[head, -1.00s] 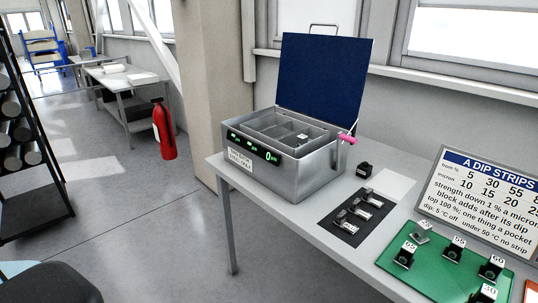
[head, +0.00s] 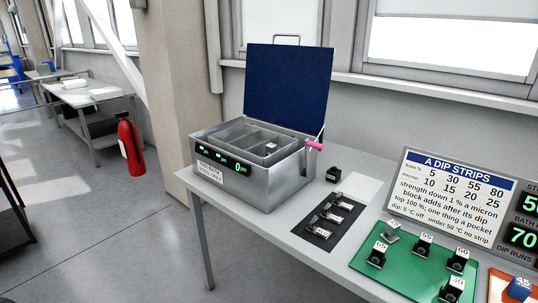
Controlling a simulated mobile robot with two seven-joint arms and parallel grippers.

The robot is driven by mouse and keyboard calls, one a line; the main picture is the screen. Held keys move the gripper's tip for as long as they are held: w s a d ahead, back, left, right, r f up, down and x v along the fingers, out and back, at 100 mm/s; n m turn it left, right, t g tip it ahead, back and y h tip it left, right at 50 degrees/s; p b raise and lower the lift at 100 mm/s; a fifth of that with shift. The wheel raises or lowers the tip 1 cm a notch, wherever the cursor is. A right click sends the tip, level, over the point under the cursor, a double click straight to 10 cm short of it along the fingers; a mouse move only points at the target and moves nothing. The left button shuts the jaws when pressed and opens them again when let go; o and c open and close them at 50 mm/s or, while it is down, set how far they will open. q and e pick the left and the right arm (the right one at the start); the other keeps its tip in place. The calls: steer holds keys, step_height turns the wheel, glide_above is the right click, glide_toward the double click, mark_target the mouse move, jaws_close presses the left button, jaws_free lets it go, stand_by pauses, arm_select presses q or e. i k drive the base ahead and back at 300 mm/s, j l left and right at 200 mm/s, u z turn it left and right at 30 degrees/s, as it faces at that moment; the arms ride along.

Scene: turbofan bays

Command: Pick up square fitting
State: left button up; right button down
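Several small metal fittings (head: 332,213) lie in a row on a dark mat (head: 318,235) on the grey table. They are too small for me to tell which is the square fitting. A small black block (head: 333,174) stands behind the mat, and I cannot tell what it is. Neither of my grippers is in view.
A metal bath box (head: 290,184) with an open blue lid (head: 286,95) and a pink handle (head: 315,145) stands left of the mat. A green tray (head: 400,280) with several numbered blocks and a sign (head: 455,185) are at right. A red extinguisher (head: 130,147) stands at left.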

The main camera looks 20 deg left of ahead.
mark_target(271, 148)
steer(key=j+z, duration=0.1)
steer(key=z, duration=0.25)
steer(key=j+z, duration=0.15)
steer(key=z, duration=0.2)
steer(key=j+z, duration=0.25)
steer(key=j, duration=0.2)
steer(key=j+z, duration=0.3)
steer(key=j, duration=0.15)
steer(key=k+j+z, duration=0.1)
steer(key=j, duration=0.35)
steer(key=k+j+z, duration=0.1)
steer(key=j, duration=0.35)
steer(key=k+j, duration=0.1)
steer(key=j, duration=0.35)
steer(key=k+j, duration=0.1)
steer(key=j, duration=0.35)
steer(key=k+j, duration=0.1)
steer(key=j, duration=0.3)
steer(key=k+j, duration=0.1)
steer(key=j, duration=0.35)
steer(key=z, duration=0.05)
